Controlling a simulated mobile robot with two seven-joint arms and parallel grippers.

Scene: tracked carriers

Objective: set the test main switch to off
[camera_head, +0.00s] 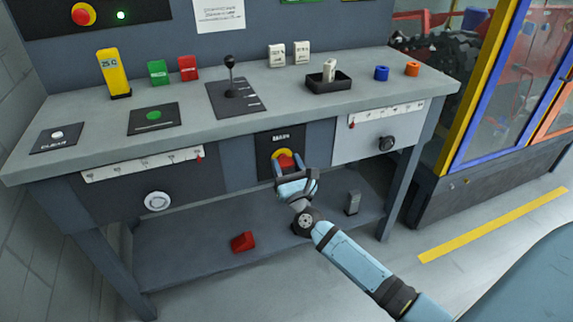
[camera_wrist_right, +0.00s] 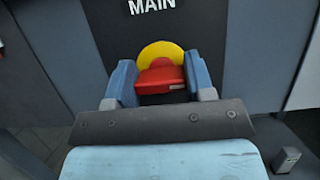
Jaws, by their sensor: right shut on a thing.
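The main switch (camera_head: 285,160) is a red handle on a yellow disc, set in a dark panel on the front of the bench. In the right wrist view its red handle (camera_wrist_right: 160,78) sits below the lettering MAIN, with the yellow disc (camera_wrist_right: 160,50) behind it. My right gripper (camera_head: 287,170) is shut on the red handle, one blue finger on each side. It also fills the lower middle of the right wrist view (camera_wrist_right: 161,82). The handle's lower part is hidden by the gripper. I cannot read the switch's position markings. My left gripper is not in view.
The bench top (camera_head: 190,95) holds a lever (camera_head: 230,80), a yellow 25 C block (camera_head: 113,73), green and red blocks, and a black tray (camera_head: 328,84). A red block (camera_head: 243,242) lies on the lower shelf. A framed glass enclosure (camera_head: 510,90) stands right.

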